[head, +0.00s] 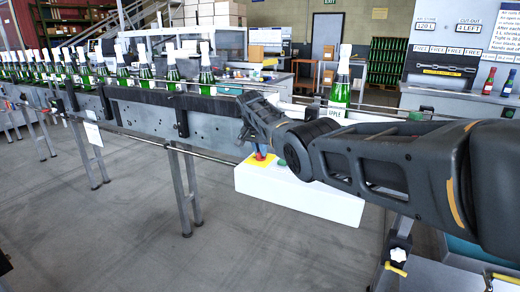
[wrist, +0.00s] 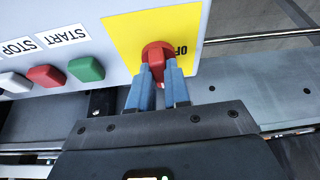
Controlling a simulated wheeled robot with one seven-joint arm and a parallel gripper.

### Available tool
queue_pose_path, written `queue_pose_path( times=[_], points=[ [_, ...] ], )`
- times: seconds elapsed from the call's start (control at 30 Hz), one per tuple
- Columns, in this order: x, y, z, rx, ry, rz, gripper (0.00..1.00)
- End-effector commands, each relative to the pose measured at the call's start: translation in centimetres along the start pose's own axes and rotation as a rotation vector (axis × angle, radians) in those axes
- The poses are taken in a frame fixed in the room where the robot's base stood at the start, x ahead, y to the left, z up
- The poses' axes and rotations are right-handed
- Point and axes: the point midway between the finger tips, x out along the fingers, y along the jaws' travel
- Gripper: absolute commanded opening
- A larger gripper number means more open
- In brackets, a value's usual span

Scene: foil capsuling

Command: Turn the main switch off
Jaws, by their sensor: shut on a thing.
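The main switch (wrist: 158,54) is a red rotary knob on a yellow plate (wrist: 125,35) marked OFF, on the light control box. My gripper (wrist: 160,75) has its two blue-grey fingers closed on either side of the red knob's handle. The handle points toward my gripper, and the OFF label is at the knob's right in the wrist view. In the head view, my gripper (head: 260,150) reaches down to the yellow plate (head: 258,164) on the white control box (head: 300,194), and my arm hides part of the box.
A green START button (wrist: 86,69), a red STOP button (wrist: 45,76) and a white button (wrist: 14,83) sit left of the switch. The conveyor (head: 150,110) carries green bottles with white tops. Open floor (head: 120,235) lies in front.

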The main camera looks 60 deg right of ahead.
Motion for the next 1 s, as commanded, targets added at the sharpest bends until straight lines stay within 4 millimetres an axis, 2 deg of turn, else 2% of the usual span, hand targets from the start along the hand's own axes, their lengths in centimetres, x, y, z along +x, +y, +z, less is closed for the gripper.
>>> queue_pose_path(
  times=[0.27,1.0],
  points=[
    [-0.33,0.15,-0.1,-0.164,-0.001,-0.07,0.0],
    [0.23,0.5,-0.21,-0.807,0.0,-0.338,0.0]
  ],
)
